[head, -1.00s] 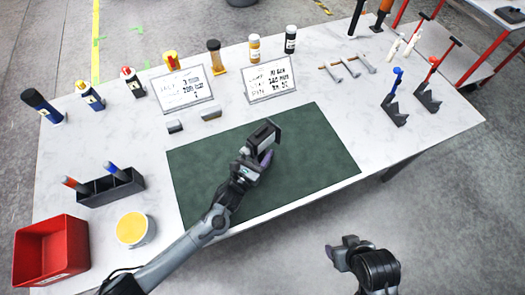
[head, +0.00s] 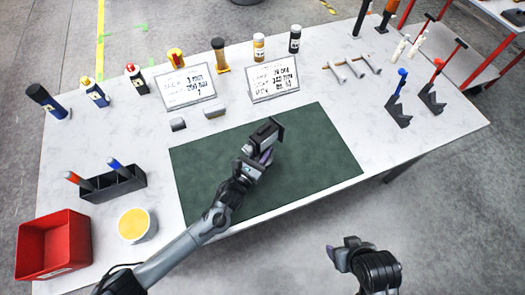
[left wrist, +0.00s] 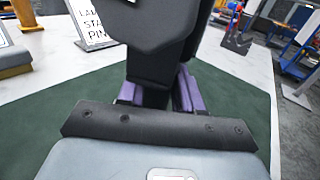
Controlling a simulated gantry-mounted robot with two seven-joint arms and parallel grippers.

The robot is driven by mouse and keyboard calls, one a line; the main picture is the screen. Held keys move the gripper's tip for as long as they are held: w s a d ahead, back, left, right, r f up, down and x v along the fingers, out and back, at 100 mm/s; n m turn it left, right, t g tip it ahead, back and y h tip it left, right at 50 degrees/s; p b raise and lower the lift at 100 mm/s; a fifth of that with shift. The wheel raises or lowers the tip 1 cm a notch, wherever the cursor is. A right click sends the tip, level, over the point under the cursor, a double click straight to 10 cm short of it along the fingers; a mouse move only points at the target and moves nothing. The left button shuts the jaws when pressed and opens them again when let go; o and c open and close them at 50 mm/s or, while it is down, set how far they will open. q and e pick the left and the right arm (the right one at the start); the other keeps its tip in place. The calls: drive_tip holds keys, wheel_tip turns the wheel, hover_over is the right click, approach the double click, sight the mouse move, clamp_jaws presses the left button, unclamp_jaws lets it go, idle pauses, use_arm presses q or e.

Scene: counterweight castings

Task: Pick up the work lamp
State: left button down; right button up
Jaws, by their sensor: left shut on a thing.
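The work lamp (head: 266,130) is a dark, boxy thing above the green mat. My left gripper (head: 262,156) is shut on it. In the left wrist view the lamp (left wrist: 150,35) stands as a black block between the purple fingers (left wrist: 160,92), with its top cut off by the frame. I cannot tell whether the lamp is clear of the mat (head: 310,165). My right gripper (head: 336,256) hangs empty in front of the table, off its edge; its finger opening is not clear.
Two white sign cards (head: 272,78) and several bottles stand behind the mat. A red bin (head: 55,245), a yellow-filled tub (head: 136,226) and a black holder (head: 112,186) are at left. Hooks (head: 398,108) and tools are at right. The right of the mat is bare.

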sight(264, 146)
use_arm(q)
drive_tip(key=r, duration=0.4)
drive_tip(key=shift+s+d, duration=0.15)
drive_tip(key=shift+d, duration=0.15)
drive_tip(key=s+d+r, duration=0.5)
drive_tip(key=d+r, duration=0.1)
drive_tip(key=d, duration=0.3)
drive_tip(key=shift+s+d+r, duration=0.25)
drive_tip(key=shift+f, duration=0.1)
drive_tip(key=shift+w+a+f+b, duration=0.7)
drive_tip(key=shift+w+a+f, duration=0.3)
drive_tip(key=shift+a+f, duration=0.6)
drive_tip(key=shift+w+a+f+b, duration=0.85)
drive_tip(key=shift+a+f, duration=0.5)
drive_tip(key=shift+a, duration=0.4)
drive_tip(key=shift+w+a+f+b, duration=0.6)
drive_tip(key=shift+w+a+f, duration=0.5)
drive_tip(key=shift+a+f, duration=0.5)
drive_tip(key=shift+a+r, duration=0.1)
drive_tip(key=shift+r, duration=0.05)
drive_tip(key=shift+f+b, duration=0.5)
drive_tip(key=shift+f, duration=0.3)
